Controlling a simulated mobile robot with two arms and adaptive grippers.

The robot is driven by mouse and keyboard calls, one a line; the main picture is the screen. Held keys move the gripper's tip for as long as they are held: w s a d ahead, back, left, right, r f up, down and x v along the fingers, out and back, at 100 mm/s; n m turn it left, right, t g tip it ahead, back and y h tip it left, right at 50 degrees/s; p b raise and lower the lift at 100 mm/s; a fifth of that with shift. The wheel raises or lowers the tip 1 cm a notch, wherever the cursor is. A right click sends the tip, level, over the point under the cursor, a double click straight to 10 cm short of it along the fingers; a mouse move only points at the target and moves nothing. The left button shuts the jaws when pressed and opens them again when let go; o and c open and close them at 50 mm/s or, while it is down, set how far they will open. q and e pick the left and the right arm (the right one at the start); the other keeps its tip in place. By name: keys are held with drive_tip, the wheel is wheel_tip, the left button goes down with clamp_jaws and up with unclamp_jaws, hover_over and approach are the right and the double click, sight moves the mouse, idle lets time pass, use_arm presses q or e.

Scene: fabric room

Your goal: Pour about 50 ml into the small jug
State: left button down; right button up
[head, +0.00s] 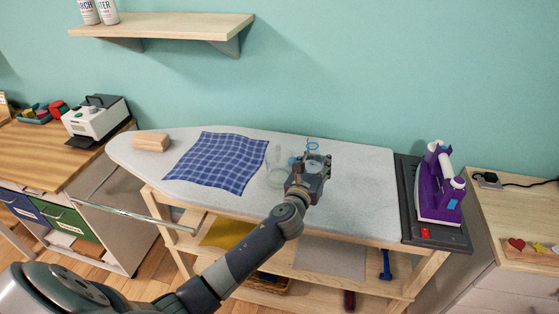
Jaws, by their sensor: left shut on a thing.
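My left gripper (311,162) reaches in from the lower left over the ironing board (350,205). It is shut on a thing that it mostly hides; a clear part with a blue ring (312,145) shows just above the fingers. A faint clear vessel (277,178) shows just left of the gripper, over the board beside the blue checked cloth. I cannot tell which clear piece is the small jug, or see any liquid level. My right gripper is not in view.
A blue checked cloth (217,162) and a wooden block (152,142) lie on the board's left part. A purple iron (438,187) stands on a dark rest (408,203) at the right end. A wooden shelf (165,26) hangs above. The board right of my gripper is clear.

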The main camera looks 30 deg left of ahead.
use_arm(q)
drive_tip(key=shift+r+m, duration=0.1)
drive_tip(key=shift+m, duration=0.4)
idle(0.6)
